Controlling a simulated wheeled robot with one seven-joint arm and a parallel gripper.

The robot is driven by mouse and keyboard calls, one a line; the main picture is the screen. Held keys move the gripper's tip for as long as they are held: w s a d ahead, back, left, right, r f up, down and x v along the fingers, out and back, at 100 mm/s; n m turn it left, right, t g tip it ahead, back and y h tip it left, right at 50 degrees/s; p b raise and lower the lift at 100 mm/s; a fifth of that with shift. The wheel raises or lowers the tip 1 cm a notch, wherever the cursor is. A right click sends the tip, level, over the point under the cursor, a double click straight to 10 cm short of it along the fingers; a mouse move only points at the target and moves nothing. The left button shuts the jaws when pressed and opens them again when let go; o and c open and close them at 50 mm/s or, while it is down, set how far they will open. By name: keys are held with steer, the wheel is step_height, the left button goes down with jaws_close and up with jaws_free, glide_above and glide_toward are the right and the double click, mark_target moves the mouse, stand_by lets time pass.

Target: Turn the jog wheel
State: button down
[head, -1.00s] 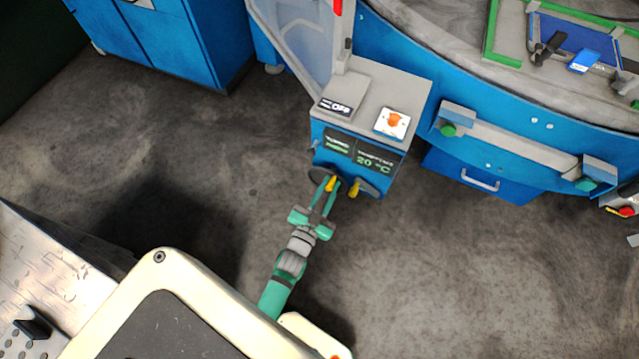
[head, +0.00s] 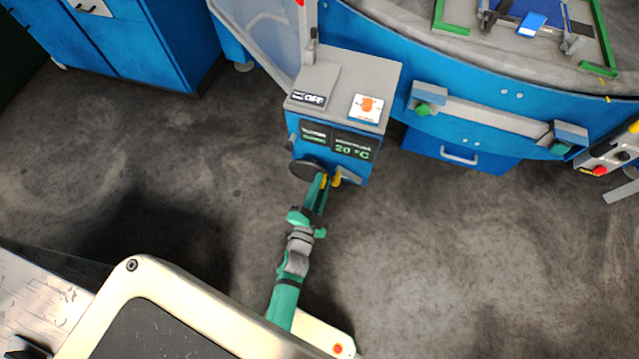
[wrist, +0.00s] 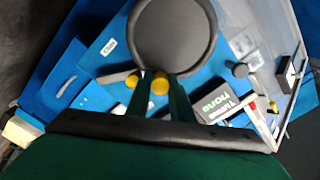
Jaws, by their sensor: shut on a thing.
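The jog wheel (head: 306,170) is a dark round disc low on the front of the blue control box. In the wrist view the wheel (wrist: 176,34) fills the top middle. A yellow handle knob (wrist: 160,84) shows at its lower edge. My gripper (head: 321,184) reaches up to the wheel's lower right edge. In the wrist view its green fingers (wrist: 162,90) are shut on this yellow knob, on either side of it. The fingers partly hide the knob and the wheel's edge.
A grey lever with its own yellow tip (head: 337,177) sits close right of the gripper. The control box (head: 345,75) carries an OFF plate, an orange knob (head: 367,105) and a 20 °C display (head: 352,147). A blue drawer (head: 459,152) is right. Floor in front is clear.

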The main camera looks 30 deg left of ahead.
steer(key=shift+f, duration=0.2)
steer(key=c, duration=1.6)
jaws_free()
steer(key=shift+o, duration=0.2)
steer(key=shift+r, duration=0.1)
